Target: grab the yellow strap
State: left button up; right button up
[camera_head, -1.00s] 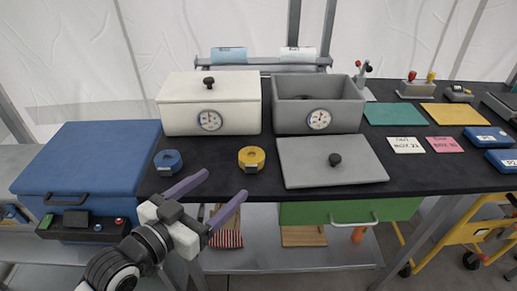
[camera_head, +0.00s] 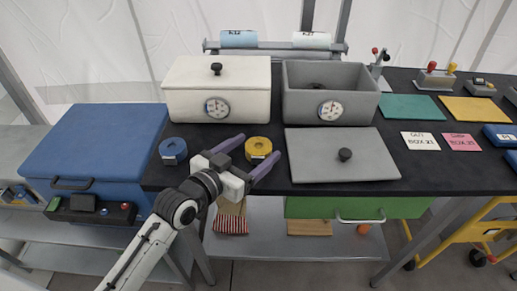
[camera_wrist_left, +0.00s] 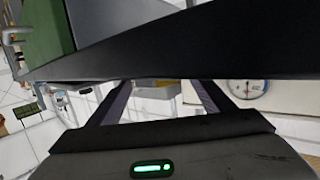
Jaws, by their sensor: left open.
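The yellow strap (camera_head: 258,145) is a rolled ring with a pale tag, lying near the front edge of the black table in the head view. My left gripper (camera_head: 261,147) is open, its two purple fingers pointing at the strap from the front. One fingertip shows to the left of the strap and the other to its lower right. I cannot tell whether the fingers touch it or how high they are. In the left wrist view both fingers show apart, with a dull tan shape between them that I cannot identify for sure. My right gripper is not in view.
A blue strap roll (camera_head: 173,150) lies to the left. A white box (camera_head: 190,105) and an open grey box (camera_head: 300,106) with dials stand behind. A grey lid (camera_head: 320,165) lies close on the right. A blue case (camera_head: 95,140) is at far left.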

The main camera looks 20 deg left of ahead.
pick_arm(q)
jog(key=c, duration=1.2)
